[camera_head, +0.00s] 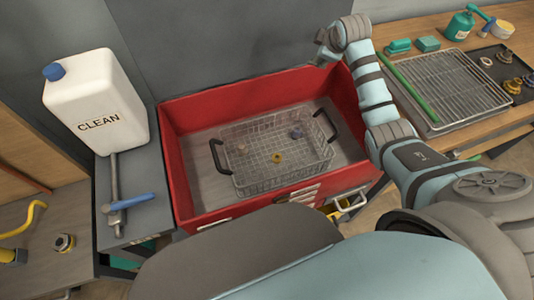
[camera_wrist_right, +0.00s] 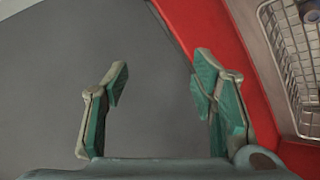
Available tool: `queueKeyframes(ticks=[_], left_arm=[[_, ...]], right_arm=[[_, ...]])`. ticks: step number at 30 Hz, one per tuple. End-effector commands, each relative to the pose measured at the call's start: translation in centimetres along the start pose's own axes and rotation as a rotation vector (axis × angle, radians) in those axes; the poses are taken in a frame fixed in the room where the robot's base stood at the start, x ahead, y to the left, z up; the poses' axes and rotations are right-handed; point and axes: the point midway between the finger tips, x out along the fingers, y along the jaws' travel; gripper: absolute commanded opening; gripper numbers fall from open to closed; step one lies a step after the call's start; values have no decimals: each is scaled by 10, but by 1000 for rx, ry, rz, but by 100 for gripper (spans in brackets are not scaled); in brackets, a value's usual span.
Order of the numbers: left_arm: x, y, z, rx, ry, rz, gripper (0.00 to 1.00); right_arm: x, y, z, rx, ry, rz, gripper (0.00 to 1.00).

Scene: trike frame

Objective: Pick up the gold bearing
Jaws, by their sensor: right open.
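A small gold bearing (camera_head: 277,158) lies in the wire basket (camera_head: 240,190), near its middle, inside the red bin (camera_head: 190,100). My right gripper (camera_head: 321,52) is beyond the back rim of the red bin, up and to the right of the bearing and well apart from it. In the right wrist view the right gripper (camera_wrist_right: 160,78) is open, with nothing between its green-padded fingers. That view shows the red rim and part of the basket at the right; the gold bearing does not show there. My left gripper is not in view.
The basket has dark handles and also holds a purplish part (camera_head: 296,132) and a pale part (camera_head: 241,148). A white CLEAN jug (camera_head: 97,100) stands left of the bin. At the right are a wire rack (camera_head: 445,85) and a dark tray (camera_head: 490,68) with several ring-like parts.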

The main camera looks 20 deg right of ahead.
Motion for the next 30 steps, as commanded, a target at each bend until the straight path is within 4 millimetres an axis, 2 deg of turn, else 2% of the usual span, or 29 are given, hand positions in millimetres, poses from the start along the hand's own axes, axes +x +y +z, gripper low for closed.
queueKeyframes(ticks=[1,3,6,9,12,18,25,30], left_arm=[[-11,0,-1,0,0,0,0],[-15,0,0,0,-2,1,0],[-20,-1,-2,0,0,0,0],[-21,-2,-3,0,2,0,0],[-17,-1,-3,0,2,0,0],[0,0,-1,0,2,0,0],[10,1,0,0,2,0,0],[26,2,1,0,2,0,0]], right_arm=[[-1,-48,-24,-65,-5,-135,52],[-1,-121,-26,-223,-70,-329,52],[-18,-197,-34,-406,-105,-555,52],[-35,-241,-38,-519,-112,-698,52],[-32,-264,-34,-561,-114,-752,52],[10,-298,-17,-562,-117,-753,52],[36,-318,-6,-560,-117,-750,52],[63,-336,5,-559,-117,-749,52]])
